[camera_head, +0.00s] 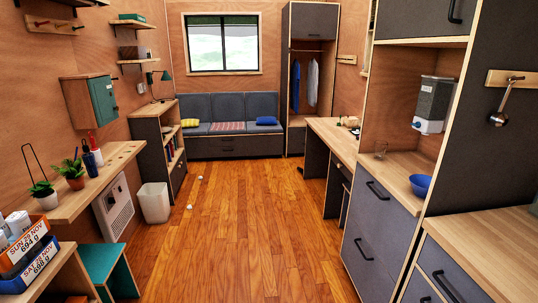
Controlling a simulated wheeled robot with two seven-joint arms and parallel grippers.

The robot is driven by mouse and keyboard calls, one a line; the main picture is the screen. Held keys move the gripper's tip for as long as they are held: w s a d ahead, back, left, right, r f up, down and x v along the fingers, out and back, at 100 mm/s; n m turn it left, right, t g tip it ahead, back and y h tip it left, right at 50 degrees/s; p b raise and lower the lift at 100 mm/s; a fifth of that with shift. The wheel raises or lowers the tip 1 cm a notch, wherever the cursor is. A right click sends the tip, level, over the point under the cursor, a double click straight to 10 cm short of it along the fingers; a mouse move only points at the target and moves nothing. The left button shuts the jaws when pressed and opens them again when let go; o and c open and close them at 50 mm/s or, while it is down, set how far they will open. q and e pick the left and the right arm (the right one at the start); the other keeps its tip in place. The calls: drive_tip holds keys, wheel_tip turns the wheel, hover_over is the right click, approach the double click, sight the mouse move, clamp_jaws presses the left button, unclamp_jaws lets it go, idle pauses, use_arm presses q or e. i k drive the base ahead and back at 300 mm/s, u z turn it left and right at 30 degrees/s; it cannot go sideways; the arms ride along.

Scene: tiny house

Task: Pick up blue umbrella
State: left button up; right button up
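I cannot make out a blue umbrella for certain. A narrow blue hanging item (296,86) is in the open wardrobe at the back, beside a pale hanging garment (312,83). It is too small to tell whether it is a garment or a folded umbrella. Neither of my grippers shows in the head view.
The wooden floor (240,220) is mostly clear down the middle, with a few small white bits near the white bin (154,202). A teal stool (110,265) stands at the left. Drawer units and a desk (335,137) line the right. A grey sofa (230,145) closes the back.

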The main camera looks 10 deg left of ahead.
sight(89, 160)
drive_tip(key=i, duration=2.45)
drive_tip(key=u, duration=1.25)
drive_tip(key=i, duration=2.1)
drive_tip(key=u, duration=1.05)
